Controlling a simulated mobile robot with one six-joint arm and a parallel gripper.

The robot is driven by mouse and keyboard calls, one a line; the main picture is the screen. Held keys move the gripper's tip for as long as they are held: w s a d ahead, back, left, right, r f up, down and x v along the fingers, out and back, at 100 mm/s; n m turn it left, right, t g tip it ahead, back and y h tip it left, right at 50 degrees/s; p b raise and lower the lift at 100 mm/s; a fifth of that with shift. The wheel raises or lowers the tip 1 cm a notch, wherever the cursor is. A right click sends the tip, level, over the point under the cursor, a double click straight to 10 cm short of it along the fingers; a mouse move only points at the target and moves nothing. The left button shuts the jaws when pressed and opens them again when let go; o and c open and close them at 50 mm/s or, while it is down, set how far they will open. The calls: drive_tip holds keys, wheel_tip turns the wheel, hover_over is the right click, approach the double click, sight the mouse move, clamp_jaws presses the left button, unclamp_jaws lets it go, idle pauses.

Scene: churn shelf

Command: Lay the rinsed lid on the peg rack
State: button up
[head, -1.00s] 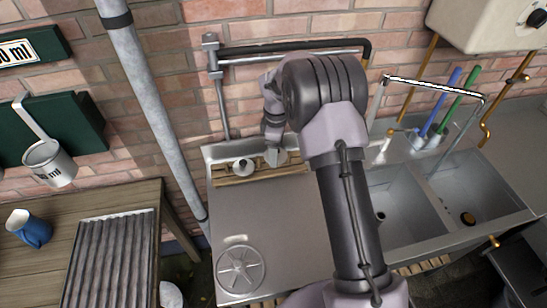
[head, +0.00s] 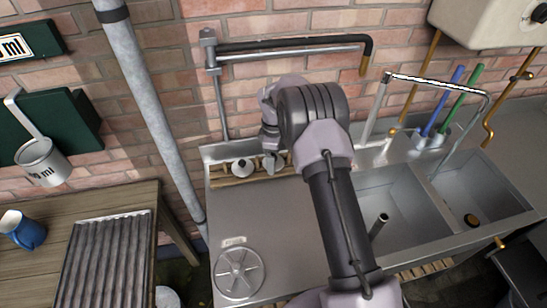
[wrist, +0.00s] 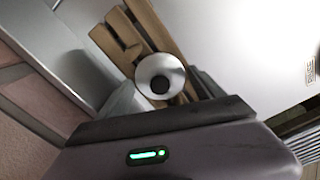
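A pale round lid with a black knob (head: 243,167) rests on the wooden peg rack (head: 222,182) at the back left of the steel counter, against the brick wall. In the wrist view the lid (wrist: 172,66) lies over the slats of the rack (wrist: 146,27), knob towards the camera. My gripper (head: 272,165) points down just right of the lid, above or at the right part of the rack. In the wrist view its fingers (wrist: 165,98) stand apart with no held object visible. My wrist hides part of the rack's right end.
A steel sink with two basins (head: 395,210) lies to the right, with a tap (head: 435,84) over it. A round spoked disc (head: 240,271) is set in the counter's front left. A grey pipe (head: 150,110) rises left of the counter. The counter's left middle is clear.

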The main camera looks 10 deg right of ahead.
drive_tip(key=shift+o, duration=0.9)
drive_tip(key=shift+r, duration=0.1)
wheel_tip(320, 180, up, 8)
drive_tip(key=shift+f+p, duration=0.15)
drive_tip(key=shift+p, duration=1)
drive_tip(key=s+a+r+m+t, duration=0.1)
drive_tip(key=s+r+m, duration=0.3)
drive_tip(key=r, duration=0.6)
drive_tip(key=s+a+r+m+t, duration=0.1)
drive_tip(key=s+r+m, duration=0.2)
drive_tip(key=s+r, duration=0.5)
drive_tip(key=s+r+m+t+y, duration=0.15)
drive_tip(key=s+r+m, duration=0.25)
drive_tip(key=s+r, duration=0.55)
drive_tip(key=s+a+f+m+t, duration=0.2)
drive_tip(key=s+m, duration=0.4)
drive_tip(key=s, duration=0.8)
drive_tip(key=shift+s+f+m, duration=0.35)
drive_tip(key=shift+s+m, duration=0.05)
